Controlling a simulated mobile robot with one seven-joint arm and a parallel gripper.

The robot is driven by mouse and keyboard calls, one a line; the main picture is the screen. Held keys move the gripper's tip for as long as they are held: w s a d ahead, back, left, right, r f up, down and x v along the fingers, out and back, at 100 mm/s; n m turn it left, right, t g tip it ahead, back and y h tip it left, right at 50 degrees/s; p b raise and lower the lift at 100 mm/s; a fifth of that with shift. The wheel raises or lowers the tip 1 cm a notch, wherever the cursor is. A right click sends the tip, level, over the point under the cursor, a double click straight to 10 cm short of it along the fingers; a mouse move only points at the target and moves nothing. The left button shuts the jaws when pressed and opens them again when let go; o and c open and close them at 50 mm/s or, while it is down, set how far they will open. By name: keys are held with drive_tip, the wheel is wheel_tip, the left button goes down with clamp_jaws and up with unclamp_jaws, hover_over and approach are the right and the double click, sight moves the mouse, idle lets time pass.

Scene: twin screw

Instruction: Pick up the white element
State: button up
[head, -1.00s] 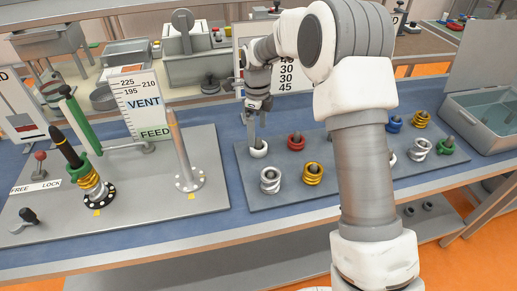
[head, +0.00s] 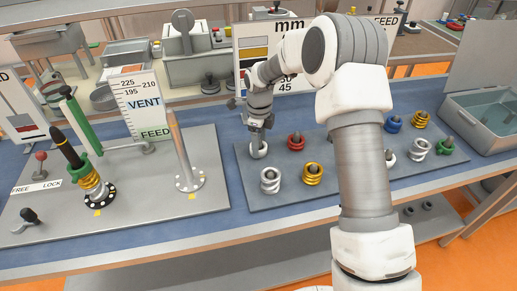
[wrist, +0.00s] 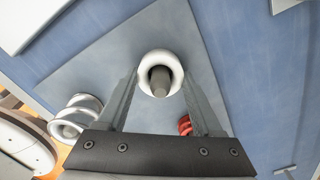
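A white ring (head: 259,152) sits around a short grey peg at the back left of the grey board. In the wrist view the white ring (wrist: 147,83) is seen from above with the peg in its middle. My gripper (head: 257,141) is low over it, pointing down. In the wrist view my gripper (wrist: 160,82) is open, with one finger on each side of the ring. I cannot tell whether the fingers touch it. A white coil (head: 270,180) stands in front of the ring, and another white coil (head: 420,149) stands at the right.
A red ring (head: 296,142) is close on the right, and a yellow coil (head: 313,174) is in front of it. A grey panel (head: 140,205) with posts and a lever is at the left.

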drive_tip(key=c, duration=0.9)
